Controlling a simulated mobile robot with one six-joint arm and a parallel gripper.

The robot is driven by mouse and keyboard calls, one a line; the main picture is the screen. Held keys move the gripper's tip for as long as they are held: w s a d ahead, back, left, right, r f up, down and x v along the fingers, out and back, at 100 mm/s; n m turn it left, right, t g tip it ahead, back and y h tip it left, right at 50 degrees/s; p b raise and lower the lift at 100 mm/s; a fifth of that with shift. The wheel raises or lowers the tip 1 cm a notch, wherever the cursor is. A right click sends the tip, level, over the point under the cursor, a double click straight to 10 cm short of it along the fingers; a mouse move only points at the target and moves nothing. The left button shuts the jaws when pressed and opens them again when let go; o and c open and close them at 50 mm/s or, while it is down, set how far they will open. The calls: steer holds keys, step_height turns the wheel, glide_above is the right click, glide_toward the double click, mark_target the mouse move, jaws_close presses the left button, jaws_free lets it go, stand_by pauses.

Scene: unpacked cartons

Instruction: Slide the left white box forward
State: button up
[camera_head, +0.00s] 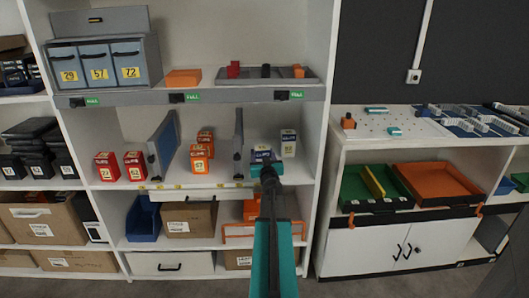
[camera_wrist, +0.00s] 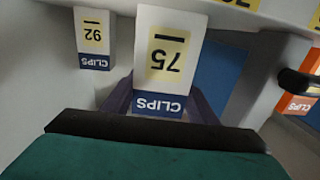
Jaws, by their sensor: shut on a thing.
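The left white box (camera_head: 262,153), labelled CLIPS, stands on the middle shelf and is partly hidden behind my gripper (camera_head: 266,166). In the wrist view the same white box (camera_wrist: 168,50) shows upside down with the number 75 and a blue band. My gripper's dark fingers lie on both sides of it, and the gripper is shut on it. The right white box (camera_head: 288,143) stands apart from it on the same shelf. In the wrist view this box (camera_wrist: 92,38) reads 92.
A dark upright divider (camera_head: 238,143) stands just left of the held box. Beyond it are several orange boxes (camera_head: 201,152) and two red boxes (camera_head: 105,166). The upper shelf edge (camera_head: 190,97) runs above. The shelf unit's right side wall (camera_head: 318,130) is close to the right white box.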

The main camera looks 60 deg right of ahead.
steer(key=shift+v, duration=1.15)
steer(key=o, duration=1.3)
steer(key=shift+s+a, duration=0.15)
steer(key=shift+s, duration=0.05)
steer(key=p+v, duration=0.2)
steer(key=v, duration=0.6)
steer(key=shift+s+a+r+p, duration=0.1)
steer(key=shift+a+p, duration=0.1)
steer(key=shift+p, duration=0.15)
steer(key=shift+s+a+p, duration=0.3)
steer(key=shift+p, duration=0.9)
